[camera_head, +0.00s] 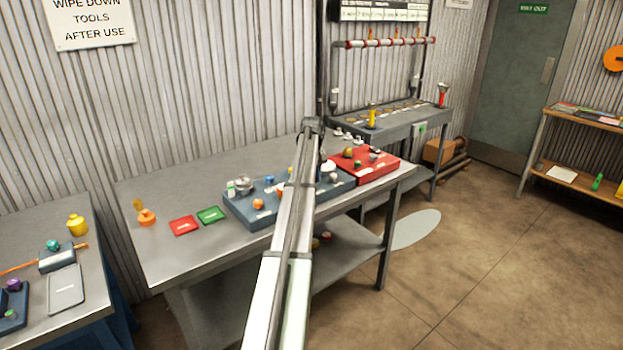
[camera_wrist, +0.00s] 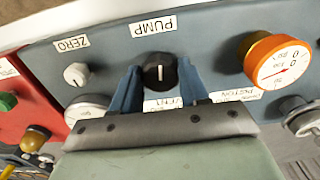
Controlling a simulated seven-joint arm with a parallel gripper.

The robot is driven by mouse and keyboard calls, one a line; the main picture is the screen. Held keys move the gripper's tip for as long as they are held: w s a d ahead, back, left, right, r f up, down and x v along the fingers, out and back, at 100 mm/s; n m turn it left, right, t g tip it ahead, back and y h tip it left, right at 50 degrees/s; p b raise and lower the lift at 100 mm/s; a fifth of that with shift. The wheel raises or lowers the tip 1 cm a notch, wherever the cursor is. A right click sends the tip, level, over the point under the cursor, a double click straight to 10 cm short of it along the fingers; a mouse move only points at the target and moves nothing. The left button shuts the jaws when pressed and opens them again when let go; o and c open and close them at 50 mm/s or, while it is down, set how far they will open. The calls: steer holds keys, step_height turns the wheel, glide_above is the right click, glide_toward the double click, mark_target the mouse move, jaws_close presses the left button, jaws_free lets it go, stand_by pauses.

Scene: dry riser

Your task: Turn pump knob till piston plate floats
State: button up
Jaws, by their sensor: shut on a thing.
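The black pump knob (camera_wrist: 160,73) with a white pointer line sits below the PUMP label, which appears upside down in the wrist view. My gripper (camera_wrist: 158,82) has its two blue fingers on either side of this knob and is shut on it. A label reading PISTON (camera_wrist: 238,95) is partly covered by my gripper. I cannot clearly make out the piston plate or whether it floats. In the head view the blue-grey panel (camera_head: 252,222) lies on the metal bench, and my arm hides the knob and the gripper.
The wrist view shows a white ZERO knob (camera_wrist: 76,74), an orange-rimmed gauge (camera_wrist: 275,62) and a metal round part (camera_wrist: 302,116) close by. A red panel (camera_head: 378,174) adjoins at the right. Red (camera_head: 184,226) and green (camera_head: 211,215) cards lie left on the bench.

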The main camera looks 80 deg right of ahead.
steer(key=shift+c, duration=1.1)
steer(key=shift+m, duration=1.2)
steer(key=o, duration=1.1)
steer(key=shift+c, duration=0.2)
steer(key=shift+r, duration=0.1)
step_height(320, 180, up, 14)
steer(key=shift+w+f, duration=0.1)
steer(key=shift+f, duration=0.1)
